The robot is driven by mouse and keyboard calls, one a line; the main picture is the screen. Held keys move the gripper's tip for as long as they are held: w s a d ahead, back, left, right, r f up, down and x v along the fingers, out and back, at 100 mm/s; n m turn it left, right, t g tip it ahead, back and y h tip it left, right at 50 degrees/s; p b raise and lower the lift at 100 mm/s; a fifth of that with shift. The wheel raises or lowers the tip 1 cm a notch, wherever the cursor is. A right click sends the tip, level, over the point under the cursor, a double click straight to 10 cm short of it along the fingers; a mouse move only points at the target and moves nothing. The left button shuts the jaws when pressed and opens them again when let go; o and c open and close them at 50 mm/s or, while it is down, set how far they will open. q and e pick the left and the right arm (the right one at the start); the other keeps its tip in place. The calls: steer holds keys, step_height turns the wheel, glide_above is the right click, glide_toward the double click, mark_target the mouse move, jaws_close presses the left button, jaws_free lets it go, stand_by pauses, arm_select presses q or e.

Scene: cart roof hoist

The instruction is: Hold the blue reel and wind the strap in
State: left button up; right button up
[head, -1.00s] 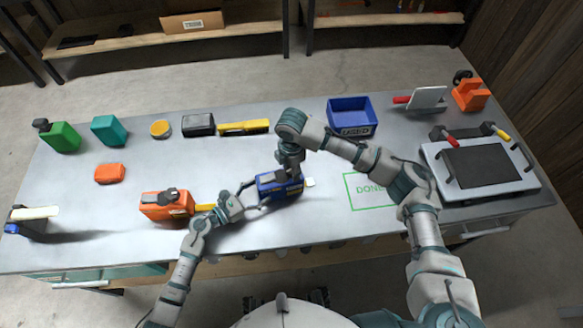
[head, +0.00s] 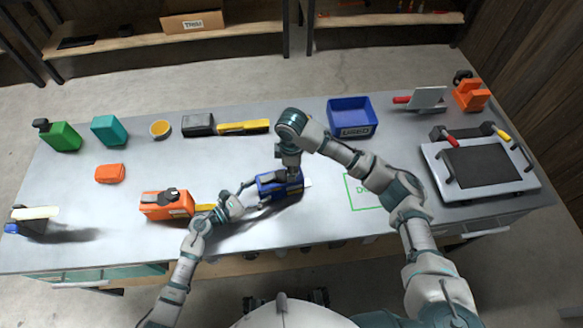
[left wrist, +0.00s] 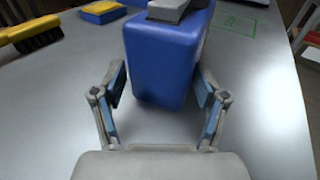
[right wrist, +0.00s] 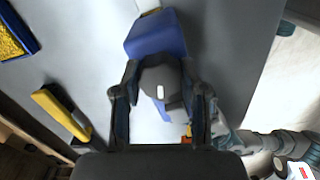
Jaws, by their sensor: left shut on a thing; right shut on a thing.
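The blue reel (head: 282,187) stands on the grey table near its front middle. A small pale piece, perhaps the strap end (head: 307,182), shows at its right side. My left gripper (head: 252,194) holds the reel from the left. In the left wrist view the blue body (left wrist: 165,62) sits between the left fingers (left wrist: 160,90). My right gripper (head: 287,172) points down over the reel's top. In the right wrist view its fingers (right wrist: 160,100) close around a dark grey part (right wrist: 158,78), which looks like the crank knob. The rest of the strap cannot be made out.
An orange device (head: 166,204) with a yellow end stands left of my left gripper. A blue bin (head: 352,131) and a black-topped tray with handles (head: 436,160) lie to the right. A green outlined area (head: 360,190) is partly covered by my right arm.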

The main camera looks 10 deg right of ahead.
arm_select(q)
steer(key=shift+f, duration=0.1)
arm_select(e)
steer(key=shift+a, duration=0.1)
steer(key=o, duration=1.2)
steer(key=shift+c, duration=0.2)
step_height(320, 180, up, 12)
steer(key=shift+f, duration=0.1)
arm_select(q)
steer(key=o, duration=1.1)
